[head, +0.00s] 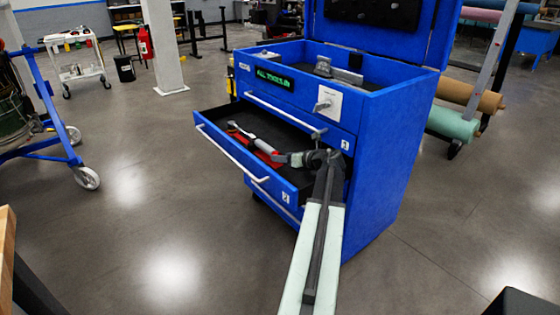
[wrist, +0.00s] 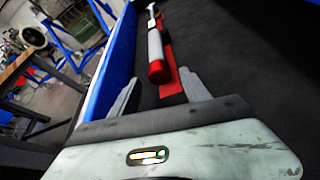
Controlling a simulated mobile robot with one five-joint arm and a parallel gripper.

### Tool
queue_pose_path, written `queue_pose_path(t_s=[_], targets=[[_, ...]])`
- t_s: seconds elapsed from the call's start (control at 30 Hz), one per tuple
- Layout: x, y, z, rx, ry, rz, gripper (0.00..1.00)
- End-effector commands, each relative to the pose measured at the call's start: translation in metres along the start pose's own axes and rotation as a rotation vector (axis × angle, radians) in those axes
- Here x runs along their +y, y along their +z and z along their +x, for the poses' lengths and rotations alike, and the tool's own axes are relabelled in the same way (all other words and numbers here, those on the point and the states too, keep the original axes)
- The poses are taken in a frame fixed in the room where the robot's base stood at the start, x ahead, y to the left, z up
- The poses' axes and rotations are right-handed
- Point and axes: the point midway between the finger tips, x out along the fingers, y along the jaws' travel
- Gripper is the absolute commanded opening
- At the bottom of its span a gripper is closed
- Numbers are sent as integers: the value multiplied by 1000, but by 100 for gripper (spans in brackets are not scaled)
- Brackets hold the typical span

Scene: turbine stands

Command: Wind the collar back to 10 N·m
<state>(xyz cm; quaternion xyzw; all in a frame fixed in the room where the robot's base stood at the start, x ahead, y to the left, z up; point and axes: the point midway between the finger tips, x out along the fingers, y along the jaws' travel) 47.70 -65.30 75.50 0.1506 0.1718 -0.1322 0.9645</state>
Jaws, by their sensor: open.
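A torque wrench (head: 256,139) with a silver-grey body lies in the open drawer (head: 215,139) of the blue tool cabinet. In the wrist view the torque wrench (wrist: 156,45) points away from me, its red end (wrist: 158,72) nearest. A red holder or piece lies under and beside it. I cannot read any scale or make out the collar setting. My gripper (head: 289,158) is inside the drawer, close to the wrench's near end. In the wrist view my gripper (wrist: 160,94) has its fingers spread, with the red end just beyond and between them, apparently not touching.
The blue cabinet (head: 375,170) has an open lid and a green lit sign (head: 274,77) on its front. The drawer's blue front wall (wrist: 117,58) runs close to my left finger. A drawer handle (head: 235,155) sticks out in front.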

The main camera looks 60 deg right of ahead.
Motion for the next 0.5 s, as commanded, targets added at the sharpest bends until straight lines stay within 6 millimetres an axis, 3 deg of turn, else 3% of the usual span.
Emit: queue_pose_path(t_s=[0.13, 0.37, 0.4, 0.5], targets=[[-1, -2, 24, 0, 1, 1, 55], [0, 0, 26, 0, 0, 2, 55], [0, 0, 26, 0, 0, 2, 52], [0, 0, 26, 0, 0, 2, 24]])
